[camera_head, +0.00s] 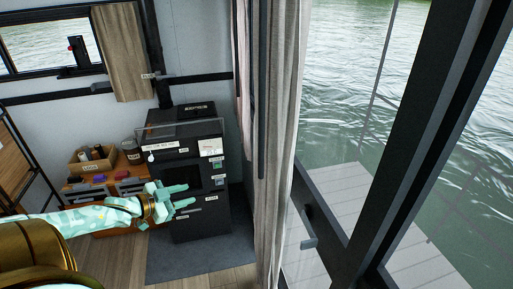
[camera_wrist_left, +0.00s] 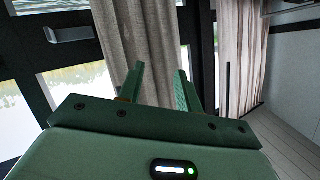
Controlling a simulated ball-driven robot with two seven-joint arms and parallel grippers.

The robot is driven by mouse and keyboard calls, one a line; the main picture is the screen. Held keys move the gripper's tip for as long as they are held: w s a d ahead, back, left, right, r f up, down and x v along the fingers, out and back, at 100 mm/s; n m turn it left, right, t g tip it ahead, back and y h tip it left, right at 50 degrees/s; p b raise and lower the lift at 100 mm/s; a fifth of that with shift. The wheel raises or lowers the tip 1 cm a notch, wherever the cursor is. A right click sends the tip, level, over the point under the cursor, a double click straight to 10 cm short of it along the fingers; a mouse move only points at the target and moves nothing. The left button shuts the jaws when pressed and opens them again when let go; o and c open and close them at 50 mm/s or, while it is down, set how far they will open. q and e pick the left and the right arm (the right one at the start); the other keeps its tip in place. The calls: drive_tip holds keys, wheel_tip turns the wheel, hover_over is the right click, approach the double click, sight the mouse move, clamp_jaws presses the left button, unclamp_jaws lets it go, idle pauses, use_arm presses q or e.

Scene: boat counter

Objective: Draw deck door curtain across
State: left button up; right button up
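The deck door curtain (camera_head: 280,150) is a pale beige, pleated cloth hanging bunched in a narrow vertical strip beside the glass deck door (camera_head: 380,150). My left gripper (camera_head: 190,195) is left of the curtain, in front of the black stove, with its fingers spread and apart from the cloth. In the left wrist view, the green fingers (camera_wrist_left: 158,88) stand apart with nothing clearly held between them. A beige curtain (camera_wrist_left: 138,38) hangs beyond them, and a second curtain length (camera_wrist_left: 241,55) hangs further right. My right gripper is not in view.
A black stove (camera_head: 203,215) stands on a dark mat (camera_head: 185,262). A box of bottles (camera_head: 93,160) and small items sit on a wooden unit at left. A short curtain (camera_head: 124,55) hangs by the window. Water and grey decking (camera_head: 400,245) lie outside.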

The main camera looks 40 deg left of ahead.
use_arm(q)
drive_tip(key=w+d+r+t+h, duration=0.2)
drive_tip(key=d+r+h, duration=0.4)
drive_tip(key=d+r, duration=0.45)
drive_tip(key=n+b, duration=0.1)
drive_tip(key=b, duration=0.1)
hover_over(261, 179)
drive_tip(key=shift+w+a, duration=0.2)
drive_tip(key=shift+w, duration=0.2)
clamp_jaws()
